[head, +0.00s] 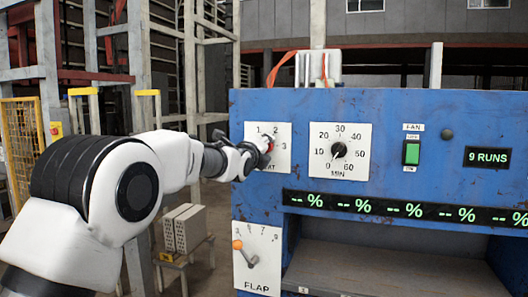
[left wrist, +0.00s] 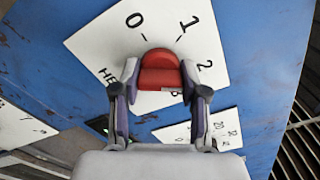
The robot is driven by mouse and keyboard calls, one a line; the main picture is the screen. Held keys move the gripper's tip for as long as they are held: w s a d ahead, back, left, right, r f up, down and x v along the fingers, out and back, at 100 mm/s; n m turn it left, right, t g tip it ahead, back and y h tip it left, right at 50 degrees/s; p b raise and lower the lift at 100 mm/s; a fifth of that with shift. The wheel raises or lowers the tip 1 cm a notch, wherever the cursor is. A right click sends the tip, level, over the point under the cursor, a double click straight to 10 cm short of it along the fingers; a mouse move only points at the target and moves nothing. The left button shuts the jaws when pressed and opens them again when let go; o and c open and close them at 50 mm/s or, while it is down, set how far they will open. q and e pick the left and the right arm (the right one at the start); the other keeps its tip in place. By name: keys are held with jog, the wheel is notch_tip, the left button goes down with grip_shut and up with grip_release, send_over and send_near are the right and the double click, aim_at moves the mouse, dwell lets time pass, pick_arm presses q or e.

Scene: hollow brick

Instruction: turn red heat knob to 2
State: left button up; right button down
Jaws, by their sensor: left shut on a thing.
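The red heat knob (left wrist: 160,77) sits on a white plate (left wrist: 110,52) marked 0, 1 and 2 in the left wrist view. My left gripper (left wrist: 159,70) is shut on it, with one finger on each side. In the head view the gripper (head: 262,150) covers most of the heat plate (head: 284,132), and only a bit of red knob (head: 270,146) shows. The numbers 1, 2 and 3 can be read there. I cannot tell which number the knob points to. My right gripper is not in view.
The blue panel (head: 400,112) also carries a MIN timer dial (head: 338,150), a green fan switch (head: 411,152) and a row of percent displays (head: 400,208). An orange-tipped flap lever (head: 240,246) sits below the heat plate. Hollow bricks (head: 184,228) stand on a stool at left.

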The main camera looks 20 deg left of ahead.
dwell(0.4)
pick_arm(q)
jog(key=o, duration=1.1)
jog(key=shift+o, duration=0.2)
jog(key=s, duration=1.2)
jog(key=shift+a, duration=0.25)
